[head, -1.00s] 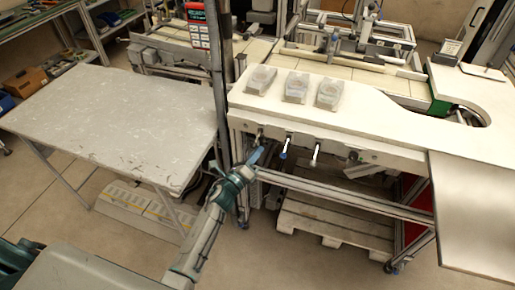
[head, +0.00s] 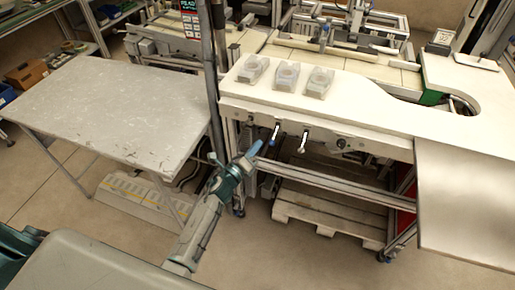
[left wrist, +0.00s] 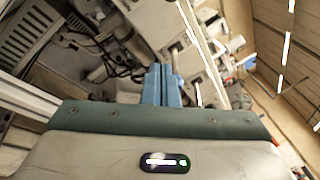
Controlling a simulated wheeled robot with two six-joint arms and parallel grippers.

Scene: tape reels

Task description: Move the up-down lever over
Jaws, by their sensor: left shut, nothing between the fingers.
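Small levers stick out along the front edge of the white worktop. I cannot tell which one is the up-down lever. My left gripper (head: 257,147) has blue fingers, closed and empty, just below and left of the blue-ended lever. I see a gap in the picture but cannot judge the depth. The closed fingers also show in the left wrist view (left wrist: 162,84). My right gripper is out of view.
The white worktop (head: 370,105) carries three clear trays (head: 287,76). A grey table (head: 110,110) stands at left, and a dark upright post (head: 212,90) rises beside the worktop. A metal frame and wooden pallet (head: 325,210) lie below. Open floor is in front.

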